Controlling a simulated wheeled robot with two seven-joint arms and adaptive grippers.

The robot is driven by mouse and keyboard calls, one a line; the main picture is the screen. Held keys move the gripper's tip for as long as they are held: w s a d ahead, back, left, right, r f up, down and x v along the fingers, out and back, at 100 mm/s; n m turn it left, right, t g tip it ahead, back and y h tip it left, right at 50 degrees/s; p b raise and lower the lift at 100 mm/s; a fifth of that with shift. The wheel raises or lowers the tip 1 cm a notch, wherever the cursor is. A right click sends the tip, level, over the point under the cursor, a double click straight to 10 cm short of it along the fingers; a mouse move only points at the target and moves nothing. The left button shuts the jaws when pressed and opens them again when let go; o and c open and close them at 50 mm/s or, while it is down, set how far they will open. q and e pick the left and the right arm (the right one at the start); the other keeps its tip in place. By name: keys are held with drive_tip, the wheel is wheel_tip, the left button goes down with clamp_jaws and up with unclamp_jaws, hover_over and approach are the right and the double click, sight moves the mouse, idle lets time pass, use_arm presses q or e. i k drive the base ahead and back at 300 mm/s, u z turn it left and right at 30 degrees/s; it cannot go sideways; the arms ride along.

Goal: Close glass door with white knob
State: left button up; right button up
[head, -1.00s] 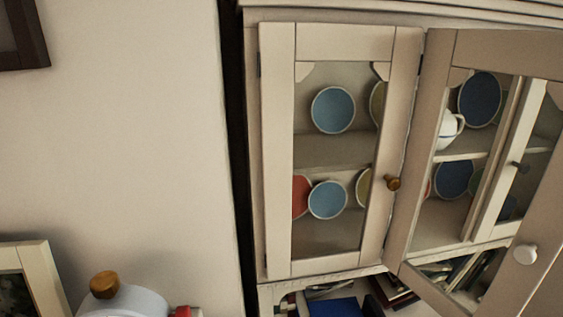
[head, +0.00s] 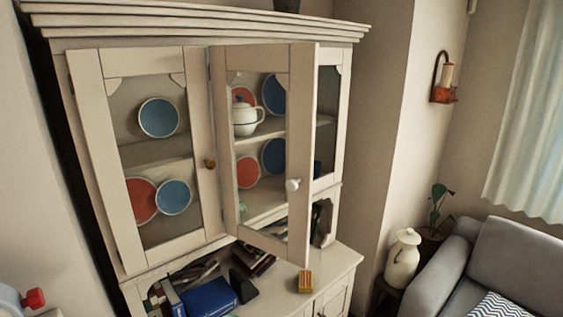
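The glass door with the white knob (head: 306,140) is the middle door of a cream cabinet and stands ajar, swung out toward me. Its white knob (head: 293,184) is on the door's right stile. The hinge side is at the left, beside the closed left glass door with a brown knob (head: 210,164). Plates and a white teapot (head: 246,119) show through the open door's glass.
Below the doors, an open shelf holds a blue book (head: 209,298) and other books. A small yellow-brown object (head: 305,281) sits on the cabinet ledge. At the right stand a white jug (head: 403,258), a potted plant (head: 436,210) and a grey sofa (head: 480,262).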

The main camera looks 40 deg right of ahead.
sight(294, 65)
drive_tip(key=u, duration=0.1)
drive_tip(key=k, duration=0.45)
drive_tip(key=z, duration=1.05)
drive_tip(key=i, duration=1)
drive_tip(key=z, duration=1.55)
drive_tip(key=k, duration=0.85)
drive_tip(key=u, duration=1.8)
